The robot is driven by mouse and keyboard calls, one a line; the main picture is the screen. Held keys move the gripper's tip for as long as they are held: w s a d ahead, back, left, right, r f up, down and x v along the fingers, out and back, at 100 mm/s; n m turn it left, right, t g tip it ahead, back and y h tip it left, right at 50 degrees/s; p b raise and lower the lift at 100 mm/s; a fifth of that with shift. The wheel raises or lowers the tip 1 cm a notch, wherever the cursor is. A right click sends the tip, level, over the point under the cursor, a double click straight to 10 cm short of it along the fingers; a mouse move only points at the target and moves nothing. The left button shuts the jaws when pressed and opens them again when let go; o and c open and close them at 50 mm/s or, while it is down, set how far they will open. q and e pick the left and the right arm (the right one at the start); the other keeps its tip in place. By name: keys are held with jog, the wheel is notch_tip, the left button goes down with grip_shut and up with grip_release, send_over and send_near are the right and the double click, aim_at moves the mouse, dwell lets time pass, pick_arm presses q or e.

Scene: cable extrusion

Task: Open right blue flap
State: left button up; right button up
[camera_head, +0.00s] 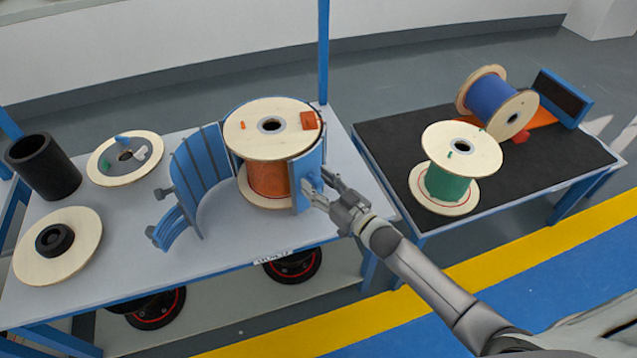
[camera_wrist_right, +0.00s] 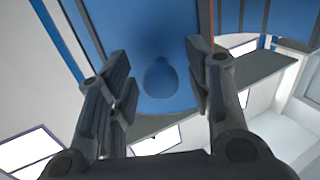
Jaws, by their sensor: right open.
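The right blue flap (camera_head: 306,177) stands upright against the right front side of the spool with orange cable (camera_head: 267,178). A blue knob (camera_wrist_right: 161,78) sticks out from the flap (camera_wrist_right: 145,25) in the right wrist view. My right gripper (camera_head: 322,187) is at the flap's outer face in the head view. In the wrist view its two fingers (camera_wrist_right: 160,85) are open, one on each side of the knob, with gaps between. The left blue flap (camera_head: 200,165) is swung out to the left of the spool. My left gripper is not in view.
The grey table (camera_head: 240,245) also holds a black cylinder (camera_head: 43,167) and wooden discs (camera_head: 58,245) at left. To the right, a black-topped table (camera_head: 400,140) carries a green spool (camera_head: 447,185) and a blue spool (camera_head: 490,103). A blue post (camera_head: 323,50) rises behind the orange spool.

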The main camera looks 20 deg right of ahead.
jog(key=shift+w, duration=0.1)
jog(key=shift+c, duration=0.4)
grip_shut()
